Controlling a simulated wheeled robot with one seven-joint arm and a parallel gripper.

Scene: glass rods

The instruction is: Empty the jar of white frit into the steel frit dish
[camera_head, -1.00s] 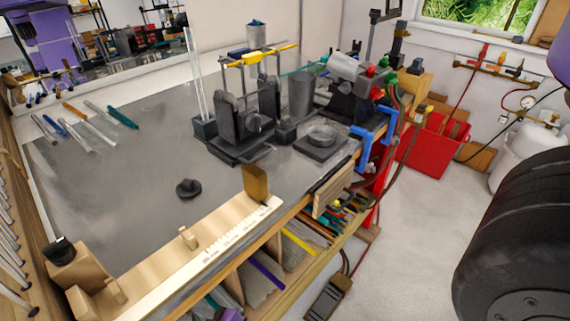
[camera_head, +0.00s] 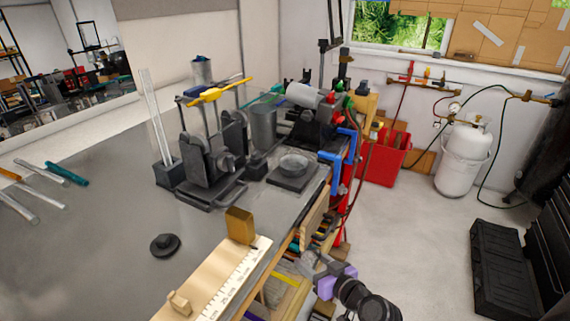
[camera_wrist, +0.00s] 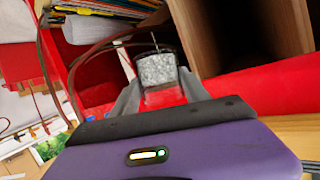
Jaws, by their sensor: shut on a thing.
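A clear jar of whitish, speckled frit (camera_wrist: 157,70) sits between the two grey fingers of my gripper (camera_wrist: 157,88) in the wrist view, and the gripper is shut on it. In the head view my gripper (camera_head: 314,264) is low, in front of the bench's right end, beside the open shelves; the jar is too small to make out clearly there. A shallow round steel dish (camera_head: 295,162) rests on a dark square plate near the bench's right edge, beyond and above my gripper. I cannot see into it clearly.
A dark clamp-like stand (camera_head: 208,165), a tall steel cup (camera_head: 263,125) and a torch with blue brackets (camera_head: 338,158) crowd around the dish. A brass-coloured block (camera_head: 240,225) and a wooden ruler rail (camera_head: 225,285) line the bench front. A red bin (camera_head: 385,160) stands beyond the bench.

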